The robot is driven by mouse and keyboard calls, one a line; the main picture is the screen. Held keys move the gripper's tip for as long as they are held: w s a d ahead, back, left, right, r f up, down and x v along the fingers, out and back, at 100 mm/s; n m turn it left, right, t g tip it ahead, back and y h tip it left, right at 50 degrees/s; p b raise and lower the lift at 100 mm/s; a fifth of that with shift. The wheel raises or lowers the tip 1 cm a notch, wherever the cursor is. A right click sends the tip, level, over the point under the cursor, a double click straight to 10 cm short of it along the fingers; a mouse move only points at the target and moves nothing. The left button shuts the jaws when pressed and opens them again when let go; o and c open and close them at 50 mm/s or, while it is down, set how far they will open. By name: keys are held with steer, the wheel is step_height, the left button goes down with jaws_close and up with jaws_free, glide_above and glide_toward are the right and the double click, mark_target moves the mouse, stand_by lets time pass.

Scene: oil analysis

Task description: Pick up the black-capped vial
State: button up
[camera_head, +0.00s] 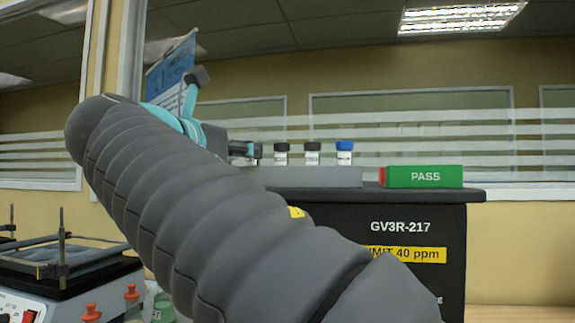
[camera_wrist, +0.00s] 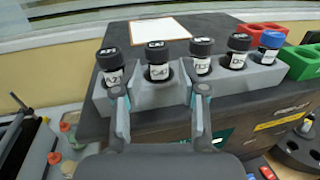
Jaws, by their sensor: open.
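Several black-capped vials stand upright in a grey rack (camera_wrist: 270,75) in the wrist view, in a row with one blue-capped vial (camera_wrist: 268,50) at the right. One black-capped vial (camera_wrist: 157,72) lies in line with the gap between my fingertips. Its white label is only partly readable. My gripper (camera_wrist: 160,93) is open and empty, with one finger on each side of that vial's slot, on the near side of the rack. In the head view my gripper (camera_head: 250,152) is left of two visible black-capped vials (camera_head: 312,154); my arm hides the other vials.
The rack stands on a dark cabinet (camera_head: 400,195). A green PASS tray (camera_head: 422,176) and a red one (camera_wrist: 262,30) are at the right. A white sheet (camera_wrist: 160,30) lies behind the vials. Lab equipment (camera_head: 70,270) stands at the lower left.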

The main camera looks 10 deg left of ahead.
steer(key=x, duration=0.4)
steer(key=shift+w+f, duration=0.35)
steer(key=shift+w, duration=0.1)
jaws_close()
steer(key=shift+r, duration=0.15)
step_height(320, 180, up, 8)
steer(key=p, duration=0.4)
steer(key=shift+f, duration=0.2)
steer(key=shift+r, duration=1)
